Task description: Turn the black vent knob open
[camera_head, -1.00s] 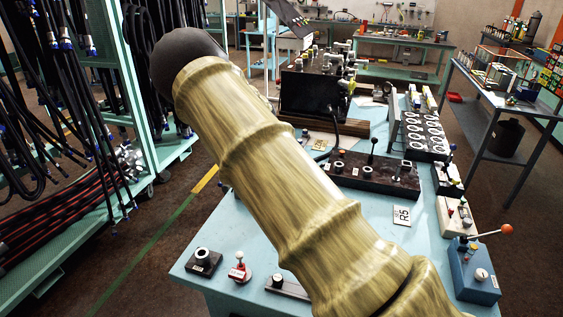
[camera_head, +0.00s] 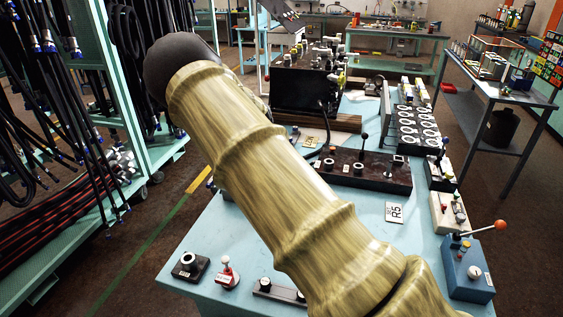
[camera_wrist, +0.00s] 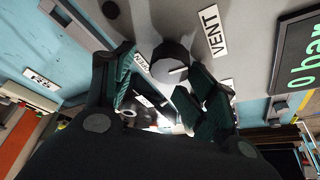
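In the wrist view, the vent knob (camera_wrist: 171,64) is a dark grey round knob with a white pointer line, on a grey panel beside the white VENT label (camera_wrist: 212,32). A smaller label that seems to read OPEN (camera_wrist: 142,64) lies to its left. My gripper (camera_wrist: 158,88) has its two dark, green-padded fingers apart, one on each side of the knob's near side. I cannot tell whether either finger touches the knob. In the head view my arm hides the gripper and the knob.
A display reading 0 bar (camera_wrist: 304,70) sits right of the knob. In the head view, a teal bench (camera_head: 235,235) carries a black valve block (camera_head: 365,172), a blue box with an orange-tipped lever (camera_head: 467,270) and small knob units. Hose racks (camera_head: 120,80) stand at left.

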